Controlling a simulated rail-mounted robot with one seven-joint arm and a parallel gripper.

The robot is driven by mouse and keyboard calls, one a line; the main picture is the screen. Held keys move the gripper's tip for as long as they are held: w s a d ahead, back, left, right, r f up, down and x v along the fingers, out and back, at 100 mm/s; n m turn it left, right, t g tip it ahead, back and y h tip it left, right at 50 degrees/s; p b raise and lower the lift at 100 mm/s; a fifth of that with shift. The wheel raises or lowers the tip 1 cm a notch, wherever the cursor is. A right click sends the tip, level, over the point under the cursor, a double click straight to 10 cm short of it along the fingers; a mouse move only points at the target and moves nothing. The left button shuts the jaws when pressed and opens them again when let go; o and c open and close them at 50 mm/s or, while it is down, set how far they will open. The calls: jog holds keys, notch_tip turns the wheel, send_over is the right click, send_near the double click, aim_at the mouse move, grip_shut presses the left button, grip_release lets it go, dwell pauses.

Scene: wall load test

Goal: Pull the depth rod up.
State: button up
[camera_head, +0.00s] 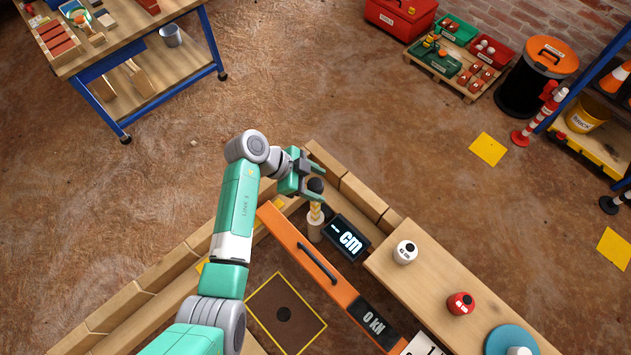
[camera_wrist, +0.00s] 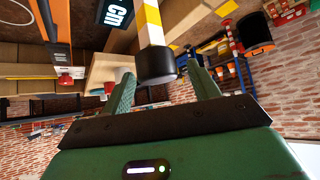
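The depth rod (camera_head: 315,211) is a thin upright rod with yellow and white bands and a black knob (camera_head: 316,186) on top. It stands in a pale round sleeve (camera_head: 315,231) beside the black "cm" display (camera_head: 347,238), which shows a dash. In the wrist view the banded rod (camera_wrist: 152,22) ends in the black knob (camera_wrist: 156,66). My gripper (camera_head: 309,182) is at the height of the knob. In the wrist view its green fingers (camera_wrist: 160,76) are apart, with the knob between their tips and no clear grip on it. Contact with either finger cannot be told.
An orange beam with a black handle (camera_head: 318,263) and a "0 kN" display (camera_head: 373,320) runs beside the rod. Wooden blocks (camera_head: 362,197) form the wall around it. A wooden bench (camera_head: 420,285) carries white and red weights to the right. Open floor lies beyond.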

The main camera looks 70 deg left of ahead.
jog(key=shift+f, duration=0.1)
jog(key=p+v, duration=0.2)
jog(key=v, duration=0.6)
jog(key=shift+w, duration=0.1)
dwell(0.3)
